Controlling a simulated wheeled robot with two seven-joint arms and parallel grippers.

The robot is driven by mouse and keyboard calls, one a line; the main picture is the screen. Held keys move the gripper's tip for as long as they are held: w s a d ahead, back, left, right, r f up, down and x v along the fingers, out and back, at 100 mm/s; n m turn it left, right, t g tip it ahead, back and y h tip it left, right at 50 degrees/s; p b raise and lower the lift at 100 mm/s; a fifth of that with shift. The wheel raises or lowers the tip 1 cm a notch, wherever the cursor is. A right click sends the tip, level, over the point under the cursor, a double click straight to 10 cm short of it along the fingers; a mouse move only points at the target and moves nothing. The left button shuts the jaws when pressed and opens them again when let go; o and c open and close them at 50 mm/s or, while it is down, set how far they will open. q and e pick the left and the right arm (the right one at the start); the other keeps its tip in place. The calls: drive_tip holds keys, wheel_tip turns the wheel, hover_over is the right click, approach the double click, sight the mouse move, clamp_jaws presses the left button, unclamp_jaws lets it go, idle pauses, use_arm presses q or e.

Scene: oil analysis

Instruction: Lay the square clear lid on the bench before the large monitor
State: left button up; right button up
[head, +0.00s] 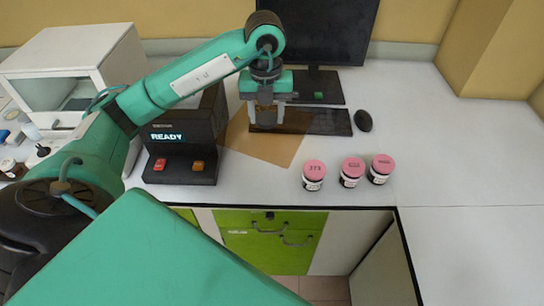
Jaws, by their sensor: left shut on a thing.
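My left gripper (266,117) points down in front of the large monitor (318,30). It is shut on the square lid (262,146), which shows as a brownish see-through sheet below the fingers. Part of the keyboard shows through the lid. The lid looks nearly flat and low over the bench (450,150); I cannot tell whether it touches. The fingers and the black device hide parts of the lid. My right gripper is not in view.
A black device with a READY display (182,150) stands just left of the lid. The keyboard (325,122) and mouse (363,121) lie to its right. Three pink-capped jars (351,172) stand near the front edge. A white cabinet (75,60) is at left. The right bench is clear.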

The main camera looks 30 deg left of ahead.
use_arm(q)
wheel_tip(320, 180, down, 15)
drive_tip(key=shift+r+p, duration=0.1)
drive_tip(key=shift+p, duration=0.65)
drive_tip(key=shift+f, duration=0.25)
drive_tip(key=o, duration=0.9)
drive_tip(key=shift+f, duration=0.2)
drive_tip(key=shift+c, duration=0.2)
drive_tip(key=o, duration=0.4)
drive_tip(key=shift+o, duration=0.2)
drive_tip(key=shift+r, duration=0.15)
